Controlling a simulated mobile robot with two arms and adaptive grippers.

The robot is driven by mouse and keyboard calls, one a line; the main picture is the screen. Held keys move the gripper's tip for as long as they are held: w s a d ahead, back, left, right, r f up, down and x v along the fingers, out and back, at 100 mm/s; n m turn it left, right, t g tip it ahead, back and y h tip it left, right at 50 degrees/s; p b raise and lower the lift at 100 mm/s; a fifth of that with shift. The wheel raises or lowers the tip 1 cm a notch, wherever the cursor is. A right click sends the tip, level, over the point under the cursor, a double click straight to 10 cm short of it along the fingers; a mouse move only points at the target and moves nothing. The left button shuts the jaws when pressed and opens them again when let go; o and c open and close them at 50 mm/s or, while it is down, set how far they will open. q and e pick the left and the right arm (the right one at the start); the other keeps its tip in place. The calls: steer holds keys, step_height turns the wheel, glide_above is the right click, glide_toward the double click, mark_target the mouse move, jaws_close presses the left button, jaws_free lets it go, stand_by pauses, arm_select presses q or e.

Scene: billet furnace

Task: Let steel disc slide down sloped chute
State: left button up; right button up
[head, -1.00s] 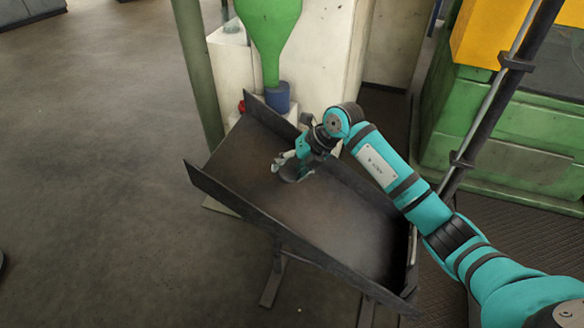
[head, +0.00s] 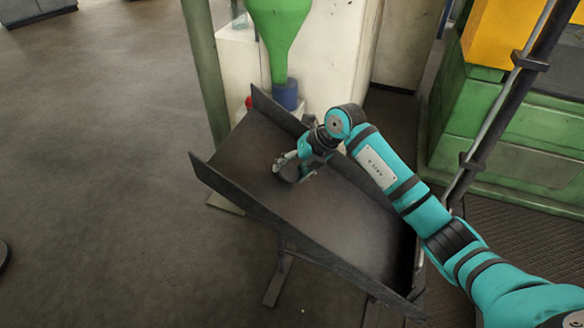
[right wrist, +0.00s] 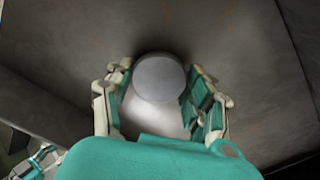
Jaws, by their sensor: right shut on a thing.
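The sloped chute (head: 345,232) is a dark metal tray with raised side walls. It runs from its upper end near the green funnel down to the lower right. My right gripper (head: 291,168) is over the upper half of the chute bed. In the right wrist view its fingers are on both sides of a round grey steel disc (right wrist: 158,78), shut on it. The disc is close to the chute surface; I cannot tell whether it touches. In the head view the disc is small, dark and partly hidden by the fingers.
A green machine (head: 480,125) stands at the right. The floor at the left is open.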

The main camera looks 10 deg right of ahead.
steer(key=o, duration=1.6)
steer(key=shift+r, duration=0.1)
